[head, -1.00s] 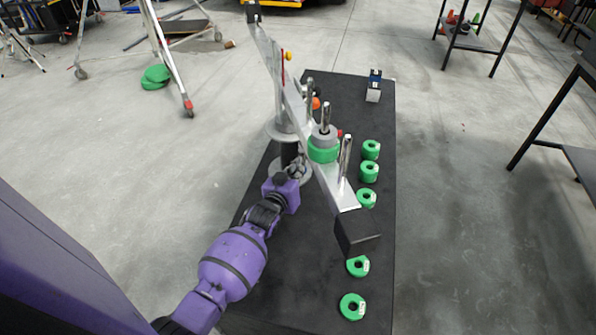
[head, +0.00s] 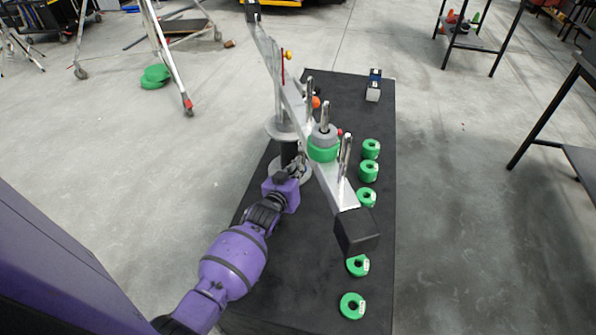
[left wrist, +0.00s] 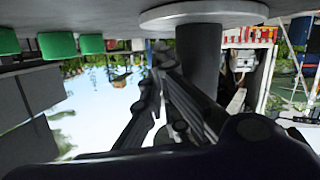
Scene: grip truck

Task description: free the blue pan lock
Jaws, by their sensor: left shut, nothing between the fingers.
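A silver balance beam (head: 300,110) crosses a dark column (head: 289,153), with a pale disc (head: 280,130) partway up. Orange (head: 316,102), red (head: 340,132) and yellow (head: 289,55) knobs show along it. I cannot make out a blue pan lock on this head; it may be hidden behind the beam. My left gripper (head: 298,163) is shut and empty, close beside the column under the beam. In the left wrist view its fingers (left wrist: 160,65) are together in front of the column (left wrist: 198,65), below the disc (left wrist: 205,12); contact cannot be told.
The black platform (head: 300,285) carries several green ring weights (head: 352,306) along its right side and a small blue-topped block (head: 374,80) at the back. A dark counterweight (head: 357,232) overhangs it from the beam's near end. Green weights hang on a beam post (head: 323,150).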

